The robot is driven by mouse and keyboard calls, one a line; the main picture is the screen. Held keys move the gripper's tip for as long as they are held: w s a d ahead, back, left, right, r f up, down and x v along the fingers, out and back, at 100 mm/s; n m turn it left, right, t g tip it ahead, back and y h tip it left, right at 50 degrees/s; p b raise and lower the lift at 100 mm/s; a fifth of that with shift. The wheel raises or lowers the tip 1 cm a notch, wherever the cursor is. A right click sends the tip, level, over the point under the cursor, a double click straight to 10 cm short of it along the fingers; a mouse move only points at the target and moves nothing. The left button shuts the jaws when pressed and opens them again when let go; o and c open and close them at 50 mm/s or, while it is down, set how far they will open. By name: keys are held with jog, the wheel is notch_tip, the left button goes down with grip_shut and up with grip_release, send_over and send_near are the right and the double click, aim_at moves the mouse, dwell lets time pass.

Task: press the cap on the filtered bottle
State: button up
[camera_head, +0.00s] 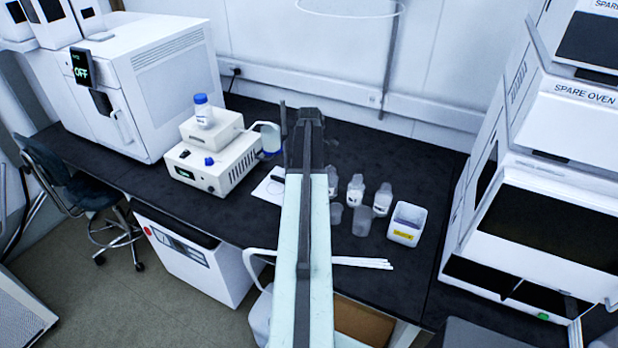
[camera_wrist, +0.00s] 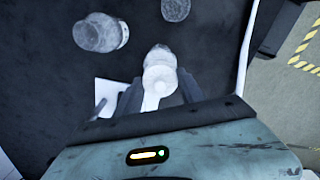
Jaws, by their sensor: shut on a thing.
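In the wrist view my gripper (camera_wrist: 160,92) is shut on a clear, whitish bottle (camera_wrist: 160,72), its fingers on either side of it. No coloured cap shows on this bottle. In the head view my arm hides the gripper. A bottle with a blue cap (camera_head: 203,112) stands on top of that instrument. I cannot tell which bottle is the filtered one.
Clear bottles (camera_head: 355,190) (camera_head: 382,199) and clear beakers (camera_head: 362,220) stand right of my arm. The white instrument (camera_head: 215,168) is at left. The black bench (camera_head: 420,165) is clear behind the bottles.

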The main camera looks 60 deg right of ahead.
jog(key=o, duration=1.9)
jog(key=shift+c, duration=0.2)
notch_tip(320, 180, up, 7)
jog(key=p, duration=0.7)
jog(key=shift+c, duration=0.3)
grip_shut()
